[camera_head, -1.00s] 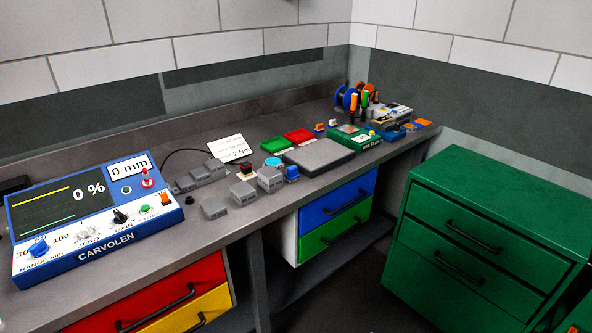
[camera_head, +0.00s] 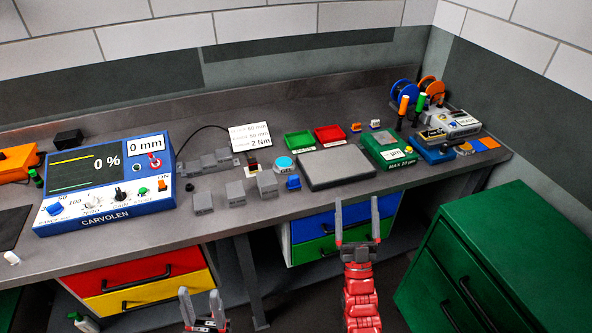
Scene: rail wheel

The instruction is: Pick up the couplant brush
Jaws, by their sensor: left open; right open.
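I cannot pick out the couplant brush for certain. Two upright handles, an orange one (camera_head: 403,105) and a green one (camera_head: 419,103), stand at the back right of the bench; I cannot tell whether either is the brush. A round teal-topped pot (camera_head: 284,163), apparently marked GEL, sits mid-bench. My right gripper (camera_head: 357,206) is open and empty, in front of the bench by the blue drawer. My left gripper (camera_head: 200,294) is open and empty, low at the front near the yellow drawer.
A blue instrument (camera_head: 104,186) stands on the left of the bench (camera_head: 230,232). Grey blocks (camera_head: 235,192), a grey plate (camera_head: 336,169), green (camera_head: 299,140) and red (camera_head: 329,134) trays and a green case (camera_head: 388,149) lie rightward. A green cabinet (camera_head: 510,235) stands at right.

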